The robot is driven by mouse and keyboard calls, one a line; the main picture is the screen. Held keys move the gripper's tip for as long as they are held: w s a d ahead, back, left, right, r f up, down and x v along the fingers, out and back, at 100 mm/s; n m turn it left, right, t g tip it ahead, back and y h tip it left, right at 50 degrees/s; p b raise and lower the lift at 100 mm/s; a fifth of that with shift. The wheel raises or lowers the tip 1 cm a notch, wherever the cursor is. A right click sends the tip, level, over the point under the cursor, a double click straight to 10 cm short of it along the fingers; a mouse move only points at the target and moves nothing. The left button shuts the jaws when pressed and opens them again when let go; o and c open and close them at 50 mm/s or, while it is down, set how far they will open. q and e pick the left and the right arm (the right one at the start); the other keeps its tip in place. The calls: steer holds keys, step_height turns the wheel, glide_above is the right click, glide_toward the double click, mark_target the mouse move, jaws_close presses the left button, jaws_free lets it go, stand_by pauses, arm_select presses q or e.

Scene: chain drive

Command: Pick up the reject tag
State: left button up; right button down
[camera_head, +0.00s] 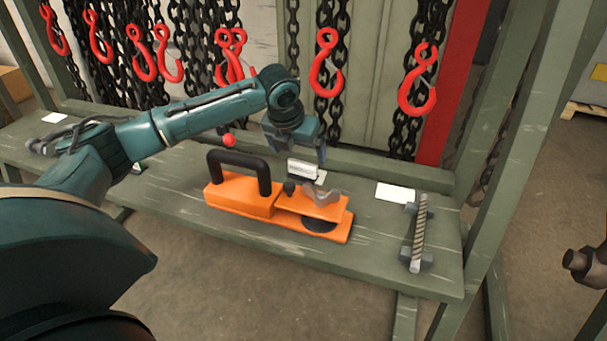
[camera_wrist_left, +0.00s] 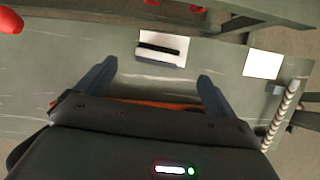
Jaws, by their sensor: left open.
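My left gripper (camera_head: 296,150) is open and empty, pointing down above the green bench. In the left wrist view its two fingers (camera_wrist_left: 156,72) are spread apart. A small white piece with a black strip (camera_head: 302,169) stands on the bench below the gripper, behind the orange tool. In the left wrist view the black strip (camera_wrist_left: 158,50) lies across a white card, just ahead of the fingertips and apart from them. No writing is readable, so I cannot tell for certain that this is the reject tag.
An orange tool with a black handle (camera_head: 240,188) sits on the bench (camera_head: 165,215). A white card (camera_head: 395,193) and a ridged bar (camera_head: 418,235) lie to its right. A red ball (camera_head: 228,140) is left of the gripper. Chains with red hooks (camera_head: 326,65) hang behind.

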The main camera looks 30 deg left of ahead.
mark_target(302, 163)
arm_select(q)
steer(key=b+x, duration=0.1)
steer(key=x, duration=0.6)
steer(key=shift+w+f+b, duration=0.1)
steer(key=shift+f+b, duration=0.15)
steer(key=shift+b, duration=0.05)
steer(key=shift+c, duration=0.2)
steer(key=c, duration=1)
